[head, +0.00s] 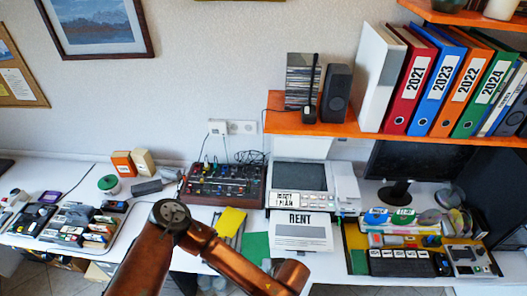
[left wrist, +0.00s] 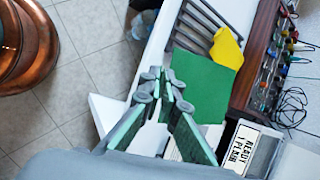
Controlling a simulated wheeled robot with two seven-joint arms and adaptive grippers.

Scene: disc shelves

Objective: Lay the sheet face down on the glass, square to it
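The white sheet headed RENT (head: 300,232) shows its print side up in the head view, in front of the copier's dark glass (head: 299,176). The lid (head: 301,147) stands raised behind the bare glass. My left arm reaches in low, its wrist close to the sheet's near edge; its fingers do not show there. In the left wrist view my left gripper (left wrist: 164,92) has its fingers drawn together, seemingly on the sheet's edge. A white sheet corner (left wrist: 106,110) sticks out left of the fingers, past the table's edge. My right gripper is out of view.
A READY panel (head: 286,199) sits at the copier's front left. A green sheet (head: 255,246) and yellow item (head: 231,221) lie left of it, with a mixer (head: 225,186) behind. An orange shelf (head: 340,127) hangs above. A crowded tray (head: 357,262) is at right.

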